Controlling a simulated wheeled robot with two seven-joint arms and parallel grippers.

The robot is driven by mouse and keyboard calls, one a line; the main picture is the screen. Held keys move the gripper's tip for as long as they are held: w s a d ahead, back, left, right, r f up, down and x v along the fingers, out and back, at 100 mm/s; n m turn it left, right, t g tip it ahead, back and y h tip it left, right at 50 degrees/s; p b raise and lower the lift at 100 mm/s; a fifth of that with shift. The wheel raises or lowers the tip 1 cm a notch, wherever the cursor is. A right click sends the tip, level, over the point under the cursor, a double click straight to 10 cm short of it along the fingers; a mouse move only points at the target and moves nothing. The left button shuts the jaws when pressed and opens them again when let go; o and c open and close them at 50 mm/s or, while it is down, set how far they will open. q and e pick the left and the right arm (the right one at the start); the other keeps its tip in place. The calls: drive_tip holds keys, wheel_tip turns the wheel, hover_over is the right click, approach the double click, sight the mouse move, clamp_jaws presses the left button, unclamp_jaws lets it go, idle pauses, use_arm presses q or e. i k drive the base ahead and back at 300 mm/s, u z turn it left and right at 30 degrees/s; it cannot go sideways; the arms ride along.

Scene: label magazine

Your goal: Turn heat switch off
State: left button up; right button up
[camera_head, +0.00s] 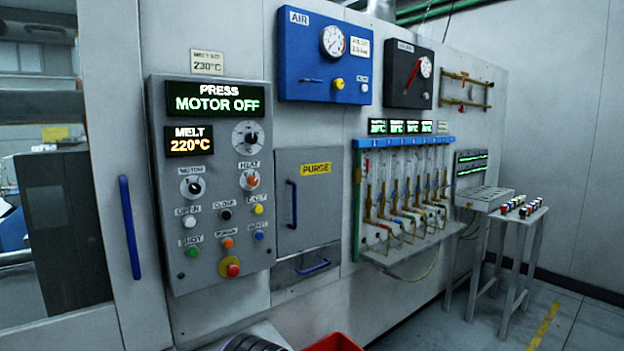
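The heat switch (249,180) is a round knob with a white ring and an orange-red handle, under a HEAT label on the grey control panel (207,272). Its exact setting is too small to read. The similar motor switch (191,186), with a dark handle, is to its left. The display (215,98) reads PRESS MOTOR OFF, and the melt display (190,141) reads 220°C. Neither of my grippers shows in the head view, and nothing touches the heat switch.
Coloured push buttons and a red emergency button (233,270) sit below the switch. A dial (247,138) is just above it. A purge door (308,220) with a blue handle is to the right. A red container (332,343) shows at the bottom edge. The space before the panel is clear.

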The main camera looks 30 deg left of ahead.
sight(252, 181)
drive_tip(key=u, duration=0.15)
drive_tip(key=i, duration=0.75)
drive_tip(key=u, duration=0.55)
